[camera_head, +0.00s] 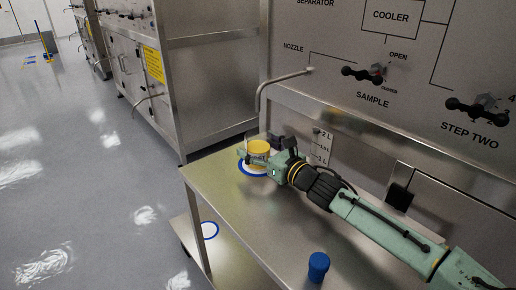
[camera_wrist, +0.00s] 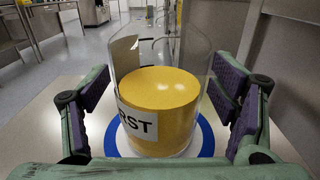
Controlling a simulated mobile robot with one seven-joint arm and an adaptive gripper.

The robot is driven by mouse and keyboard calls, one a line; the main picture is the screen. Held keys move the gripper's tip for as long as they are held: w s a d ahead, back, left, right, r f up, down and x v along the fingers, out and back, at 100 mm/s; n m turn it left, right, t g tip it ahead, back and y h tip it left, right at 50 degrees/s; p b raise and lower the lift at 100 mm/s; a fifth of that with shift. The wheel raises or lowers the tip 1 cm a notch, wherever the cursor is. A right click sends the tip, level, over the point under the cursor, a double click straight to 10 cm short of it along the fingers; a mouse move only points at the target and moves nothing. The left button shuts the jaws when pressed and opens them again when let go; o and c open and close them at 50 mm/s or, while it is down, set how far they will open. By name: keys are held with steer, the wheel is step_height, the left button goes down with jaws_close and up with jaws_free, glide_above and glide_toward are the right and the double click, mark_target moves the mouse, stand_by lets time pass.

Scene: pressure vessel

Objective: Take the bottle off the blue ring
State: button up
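The bottle (camera_head: 258,150) is a clear, open-topped vessel with yellow contents and a white label. It stands upright within the blue ring (camera_head: 243,172) on the steel table. In the wrist view the bottle (camera_wrist: 162,105) fills the middle, its label partly reading "RST", with the blue ring (camera_wrist: 207,138) around its base. My gripper (camera_head: 260,153) is at the bottle, with one purple-padded finger on each side. In the wrist view my gripper (camera_wrist: 165,92) is open, and narrow gaps show between the pads and the glass.
The steel table (camera_head: 270,212) has a blue cap-like object (camera_head: 318,267) near its front. A bent nozzle pipe (camera_head: 275,88) comes down from the panel behind the bottle. Another blue ring (camera_head: 209,230) is on the lower shelf. Open floor (camera_head: 90,190) lies left.

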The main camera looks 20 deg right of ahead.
steer(key=c, duration=1.2)
steer(key=shift+a+r, duration=0.1)
steer(key=shift+r, duration=0.05)
